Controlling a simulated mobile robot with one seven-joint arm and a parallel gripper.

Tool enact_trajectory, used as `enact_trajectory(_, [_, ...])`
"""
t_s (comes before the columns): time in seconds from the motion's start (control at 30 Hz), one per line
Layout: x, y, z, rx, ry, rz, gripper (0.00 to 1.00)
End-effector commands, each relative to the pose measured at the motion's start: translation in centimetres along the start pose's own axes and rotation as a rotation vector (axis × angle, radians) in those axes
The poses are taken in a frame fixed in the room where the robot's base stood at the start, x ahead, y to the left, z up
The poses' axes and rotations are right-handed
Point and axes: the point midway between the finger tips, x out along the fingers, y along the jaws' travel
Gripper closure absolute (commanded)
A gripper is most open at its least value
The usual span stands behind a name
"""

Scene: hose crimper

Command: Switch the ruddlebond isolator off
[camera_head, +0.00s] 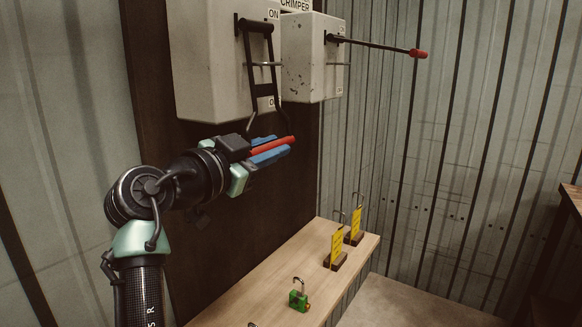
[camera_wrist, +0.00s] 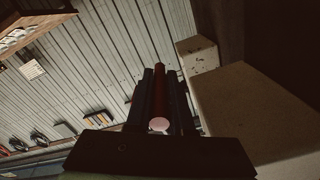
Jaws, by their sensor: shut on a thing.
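A large grey switch box (camera_head: 205,60) hangs on the dark board, marked ON at its top, with a second, partly hidden mark lower down. Its black lever frame (camera_head: 250,75) runs down from the upper front. No name is readable on this box, so I cannot confirm it is the ruddlebond isolator. My gripper (camera_head: 279,147) is below the box, its blue fingers shut on a red grip (camera_head: 287,141) at the lever's lower end. In the wrist view the red grip (camera_wrist: 158,95) lies between the dark fingers, with the box (camera_wrist: 250,110) at the right.
A smaller grey box (camera_head: 310,60) under a CRIMPER sign stands to the right; its red-tipped lever (camera_head: 418,53) sticks out. The space right of my gripper is free.

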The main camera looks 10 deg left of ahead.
Motion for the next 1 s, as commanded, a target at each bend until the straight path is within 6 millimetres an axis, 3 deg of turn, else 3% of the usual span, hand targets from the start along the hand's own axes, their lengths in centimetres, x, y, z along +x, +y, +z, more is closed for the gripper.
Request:
enact_trajectory(0.3, [0.0, -2.1, 1.0, 0.021, 0.003, -0.005, 1.0])
enact_trajectory(0.83, [-0.1, -2.7, 0.9, 0.021, 0.007, -0.009, 1.0])
enact_trajectory(0.87, [-0.1, -2.7, 0.9, 0.021, 0.007, -0.009, 0.78])
enact_trajectory(1.0, [-0.1, -2.6, 1.0, 0.02, 0.005, -0.007, 0.53])
